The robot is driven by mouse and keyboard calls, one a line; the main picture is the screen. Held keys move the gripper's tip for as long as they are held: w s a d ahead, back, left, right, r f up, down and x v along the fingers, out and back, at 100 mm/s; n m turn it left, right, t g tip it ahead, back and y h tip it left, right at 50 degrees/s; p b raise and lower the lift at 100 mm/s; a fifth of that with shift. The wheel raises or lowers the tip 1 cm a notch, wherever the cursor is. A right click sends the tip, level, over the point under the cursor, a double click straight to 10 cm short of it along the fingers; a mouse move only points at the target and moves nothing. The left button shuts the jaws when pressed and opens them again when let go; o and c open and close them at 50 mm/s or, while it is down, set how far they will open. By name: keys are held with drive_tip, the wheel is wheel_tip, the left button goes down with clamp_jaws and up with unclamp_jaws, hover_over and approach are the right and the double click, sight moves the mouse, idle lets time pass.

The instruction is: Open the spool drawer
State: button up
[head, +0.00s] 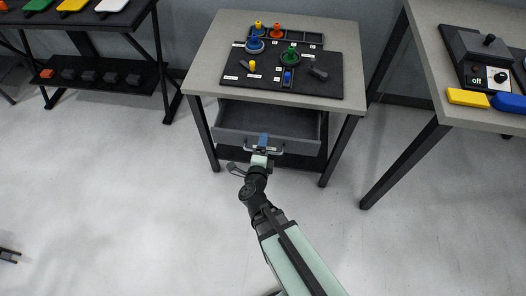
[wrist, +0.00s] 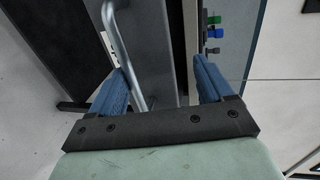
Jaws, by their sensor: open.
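The grey spool drawer (head: 228,137) stands pulled out under the middle table in the head view, and its inside looks empty. Its pale bar handle (head: 277,151) runs along the drawer front. My gripper (head: 263,138) is at the middle of that front, with blue fingers. In the wrist view my gripper (wrist: 160,78) is open. The metal handle (wrist: 118,45) passes between the fingers, close to the left one; I cannot tell whether they touch. The grey drawer front (wrist: 152,50) lies beyond it.
The middle table (head: 213,62) carries a black board (head: 318,90) with small coloured spools and pegs. A right table (head: 440,75) holds a control box (head: 484,48) and yellow and blue blocks. A dark shelf (head: 98,50) stands left. The floor in front is clear.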

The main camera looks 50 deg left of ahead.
drive_tip(key=o, duration=0.4)
wheel_tip(320, 180, up, 5)
drive_tip(key=shift+d+r, duration=0.15)
drive_tip(key=shift+r, duration=0.05)
drive_tip(key=shift+s+d+r, duration=0.15)
drive_tip(key=shift+r, duration=0.75)
drive_tip(key=f+m, duration=0.1)
drive_tip(key=d+f+m+g+h, duration=0.1)
drive_tip(key=f, duration=0.1)
drive_tip(key=d+f+m+h, duration=0.1)
drive_tip(key=f+m, duration=0.1)
drive_tip(key=shift+s+d+f, duration=0.1)
drive_tip(key=shift+s, duration=0.15)
drive_tip(key=shift+d, duration=0.15)
drive_tip(key=c, duration=0.7)
drive_tip(key=shift+w+a+f, duration=0.1)
drive_tip(key=shift+a+f, duration=0.1)
drive_tip(key=shift+a, duration=0.1)
drive_tip(key=shift+c, duration=0.2)
drive_tip(key=shift+a, duration=0.1)
